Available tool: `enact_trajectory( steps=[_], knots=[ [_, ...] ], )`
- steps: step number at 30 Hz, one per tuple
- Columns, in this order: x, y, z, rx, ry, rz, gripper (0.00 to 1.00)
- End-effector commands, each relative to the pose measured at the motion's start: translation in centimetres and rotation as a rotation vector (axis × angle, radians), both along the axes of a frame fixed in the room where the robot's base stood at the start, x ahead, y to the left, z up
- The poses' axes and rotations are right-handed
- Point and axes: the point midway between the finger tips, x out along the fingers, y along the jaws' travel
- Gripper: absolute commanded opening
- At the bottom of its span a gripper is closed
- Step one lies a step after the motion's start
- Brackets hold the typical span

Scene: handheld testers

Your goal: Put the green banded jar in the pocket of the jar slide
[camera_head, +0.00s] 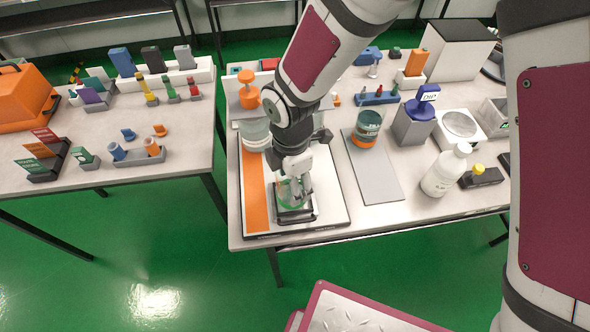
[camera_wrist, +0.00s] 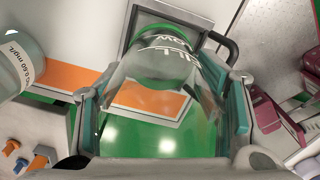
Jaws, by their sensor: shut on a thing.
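My gripper (camera_head: 293,188) points down over the front of the white board and is shut on the green banded jar (camera_head: 283,192). In the wrist view the clear jar (camera_wrist: 160,65) lies between the two fingers (camera_wrist: 165,105), with its green band and white lettering toward the top. The jar slide (camera_head: 310,217) is a small dark-edged frame with a handle, at the front of the board beside the orange strip (camera_head: 256,195). Its frame shows behind the jar's far end in the wrist view (camera_wrist: 127,30). The gripper hides much of the pocket; I cannot tell whether the jar touches its floor.
An orange-banded jar (camera_head: 366,127) stands on a grey plate (camera_head: 375,178) to the right. A white bottle (camera_head: 444,172) and a purple-topped tester (camera_head: 417,118) are farther right. A second table (camera_head: 185,168) lies left across a gap.

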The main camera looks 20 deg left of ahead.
Motion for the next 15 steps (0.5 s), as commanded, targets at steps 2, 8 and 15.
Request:
enact_trajectory(
  steps=[2, 8, 15],
  knots=[
    [-0.01, 0.02, -0.35, 0.000, -0.001, 0.001, 0.01],
    [0.02, 0.02, -0.34, 0.002, -0.001, 0.000, 0.01],
    [-0.01, 0.01, -0.45, 0.001, -0.001, 0.000, 0.84]
  ],
)
